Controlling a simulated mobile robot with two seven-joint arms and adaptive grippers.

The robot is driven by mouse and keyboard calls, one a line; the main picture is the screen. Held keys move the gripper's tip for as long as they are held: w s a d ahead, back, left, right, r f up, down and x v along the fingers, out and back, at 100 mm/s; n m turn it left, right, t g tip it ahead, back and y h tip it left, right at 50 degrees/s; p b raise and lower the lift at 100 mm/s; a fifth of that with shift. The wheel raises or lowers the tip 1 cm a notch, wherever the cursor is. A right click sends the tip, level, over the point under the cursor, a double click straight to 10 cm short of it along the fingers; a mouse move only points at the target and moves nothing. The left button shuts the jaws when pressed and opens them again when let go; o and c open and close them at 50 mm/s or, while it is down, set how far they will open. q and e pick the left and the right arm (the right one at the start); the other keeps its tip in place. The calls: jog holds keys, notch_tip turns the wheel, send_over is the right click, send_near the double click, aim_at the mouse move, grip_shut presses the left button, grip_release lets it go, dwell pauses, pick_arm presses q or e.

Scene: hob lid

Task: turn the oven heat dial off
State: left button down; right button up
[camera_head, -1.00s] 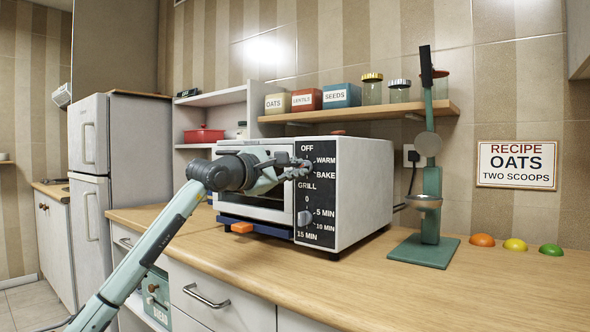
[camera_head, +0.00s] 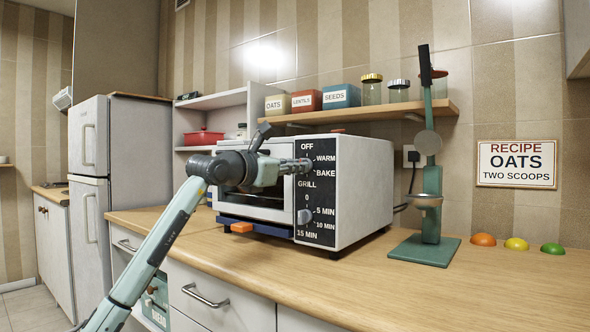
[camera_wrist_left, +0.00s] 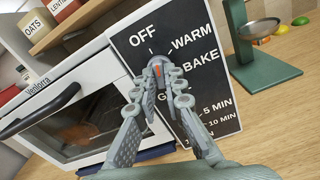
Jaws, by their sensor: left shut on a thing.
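The oven heat dial (camera_wrist_left: 157,69) is a small grey knob with an orange-red mark, on the black panel (camera_wrist_left: 128,44) of the white toaster oven (camera_head: 362,190). OFF, WARM, BAKE and GRILL are printed around it. My left gripper (camera_head: 304,166) reaches the panel from the left. In the wrist view its fingers (camera_wrist_left: 157,78) are shut on the dial from both sides. The dial's narrow end points up in that view, near OFF; its exact setting is hard to tell. In the head view the gripper mostly hides the dial. My right gripper is not in view.
A timer dial (camera_head: 305,217) sits lower on the panel. The oven door handle (camera_wrist_left: 40,112) is close to my left gripper. A green stand with a metal bowl (camera_head: 428,201) is right of the oven. The front of the wooden counter (camera_head: 400,285) is clear.

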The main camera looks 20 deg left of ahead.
pick_arm(q)
jog(key=n, duration=0.2)
jog(key=shift+n, duration=0.3)
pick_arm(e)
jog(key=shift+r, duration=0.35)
pick_arm(q)
jog(key=shift+n, duration=0.3)
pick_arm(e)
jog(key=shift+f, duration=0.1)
pick_arm(q)
jog(key=c, duration=1.6)
grip_release()
jog(key=v, duration=1.2)
